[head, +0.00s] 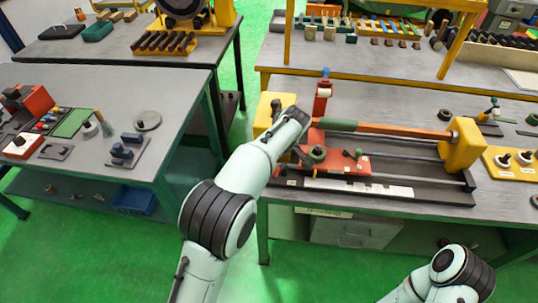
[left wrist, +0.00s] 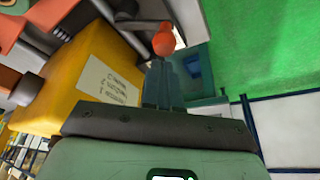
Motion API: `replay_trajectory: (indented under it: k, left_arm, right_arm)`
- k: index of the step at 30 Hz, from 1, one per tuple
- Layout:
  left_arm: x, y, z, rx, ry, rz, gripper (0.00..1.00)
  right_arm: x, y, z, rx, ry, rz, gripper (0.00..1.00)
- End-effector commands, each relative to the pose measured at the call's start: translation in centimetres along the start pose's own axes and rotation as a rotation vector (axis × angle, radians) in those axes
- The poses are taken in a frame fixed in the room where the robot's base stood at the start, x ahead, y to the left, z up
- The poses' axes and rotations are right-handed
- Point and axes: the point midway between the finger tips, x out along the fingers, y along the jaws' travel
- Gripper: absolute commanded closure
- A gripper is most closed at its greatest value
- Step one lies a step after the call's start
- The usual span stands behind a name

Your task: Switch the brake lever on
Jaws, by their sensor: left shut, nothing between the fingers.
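A lever with an orange-red ball knob (left wrist: 163,43) and a short silver rod (left wrist: 138,25) shows in the left wrist view, beside a yellow housing (left wrist: 92,75) with a white label. My left gripper (left wrist: 163,72) is shut and empty, its fingertips just short of the knob in that view; I cannot tell whether they touch. In the head view my left arm reaches to the winding machine's left yellow housing (head: 283,101), and the arm hides the gripper tips and the knob. My right arm shows at the bottom right, with its gripper out of view.
The machine has a red carriage (head: 338,164), a long green-and-brown roller (head: 385,129) and a right yellow housing (head: 464,144). A red post with a blue knob (head: 326,73) stands behind the roller. A separate table (head: 180,90) stands left across a green floor gap.

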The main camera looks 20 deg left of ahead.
Motion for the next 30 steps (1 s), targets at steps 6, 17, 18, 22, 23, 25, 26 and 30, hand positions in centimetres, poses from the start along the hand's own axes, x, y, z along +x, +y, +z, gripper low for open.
replay_trajectory:
  k: [6, 17, 18, 22, 23, 25, 26, 30]
  left_arm:
    - [-0.2, -0.1, 0.7, 0.005, -0.001, 0.002, 1.00]
    - [-0.4, 0.0, 1.2, 0.007, -0.001, 0.003, 1.00]
    - [-0.4, 0.0, 1.2, 0.007, -0.002, 0.003, 1.00]
    - [-0.5, 0.0, 1.3, 0.007, -0.002, 0.003, 1.00]
    - [-0.5, 0.0, 1.3, 0.007, -0.003, 0.003, 1.00]
    - [-0.5, 0.0, 1.3, 0.008, -0.003, 0.003, 1.00]
    - [-0.5, 0.0, 1.3, 0.008, -0.003, 0.003, 1.00]
    - [-0.5, 0.0, 1.4, 0.008, -0.004, 0.003, 1.00]
  right_arm:
    - [0.1, 0.0, 0.0, 0.000, -0.001, 0.000, 0.57]
    - [0.2, 0.1, 0.1, 0.000, -0.001, 0.000, 0.57]
    - [0.2, 0.1, 0.1, 0.000, -0.001, 0.000, 0.57]
    - [0.2, 0.1, 0.1, 0.000, -0.001, 0.000, 0.57]
    - [0.2, 0.1, 0.1, 0.000, -0.001, 0.000, 0.57]
    - [0.2, 0.1, 0.1, 0.000, -0.001, 0.000, 0.57]
    - [0.2, 0.1, 0.1, 0.000, -0.001, 0.000, 0.57]
    - [0.2, 0.1, 0.1, 0.000, -0.001, 0.000, 0.57]
